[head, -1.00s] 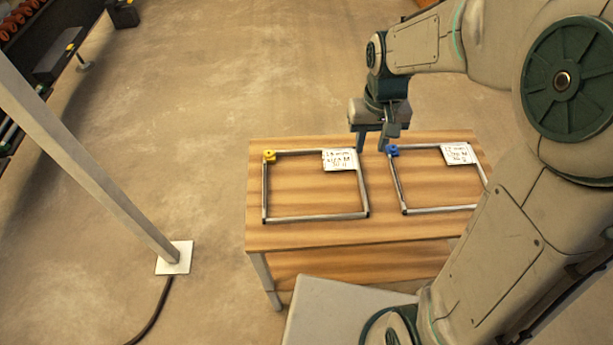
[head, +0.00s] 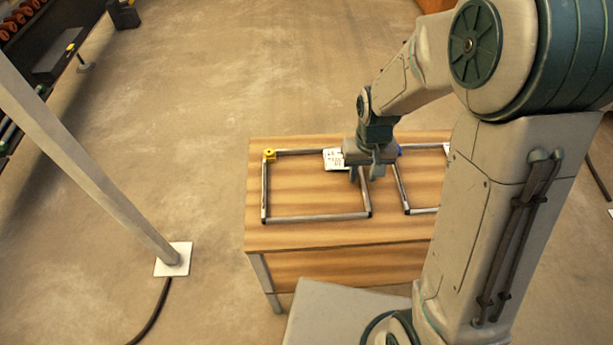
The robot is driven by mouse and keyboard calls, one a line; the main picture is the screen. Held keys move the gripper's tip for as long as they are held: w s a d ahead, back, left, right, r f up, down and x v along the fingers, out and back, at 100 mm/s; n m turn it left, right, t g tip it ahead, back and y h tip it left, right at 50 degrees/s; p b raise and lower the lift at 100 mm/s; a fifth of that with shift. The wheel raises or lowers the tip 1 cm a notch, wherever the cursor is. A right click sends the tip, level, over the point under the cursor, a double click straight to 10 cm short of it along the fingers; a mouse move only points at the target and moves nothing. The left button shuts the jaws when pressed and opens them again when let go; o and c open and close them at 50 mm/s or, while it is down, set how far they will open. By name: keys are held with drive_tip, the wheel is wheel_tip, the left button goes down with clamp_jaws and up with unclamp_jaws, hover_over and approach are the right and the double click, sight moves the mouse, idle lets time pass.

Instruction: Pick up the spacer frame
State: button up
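Two rectangular grey spacer frames lie flat on a wooden table. The left spacer frame (head: 315,217) has a yellow corner piece (head: 269,155) and a white label (head: 334,160) at its far side. The right spacer frame (head: 403,188) is partly hidden by my arm; a bit of its blue corner piece shows behind my gripper. My gripper (head: 365,176) points down at the left frame's right-hand bar, with one finger to each side of it in the picture. The fingers look apart. Whether they touch the bar cannot be told.
The wooden table (head: 300,238) has bare top inside and in front of the left frame. A slanted pale post (head: 90,150) stands on a white floor plate (head: 173,260) left of the table. Dark equipment (head: 50,65) is at the far left. Open floor lies between.

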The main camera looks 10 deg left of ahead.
clamp_jaws()
drive_tip(key=shift+r, duration=0.1)
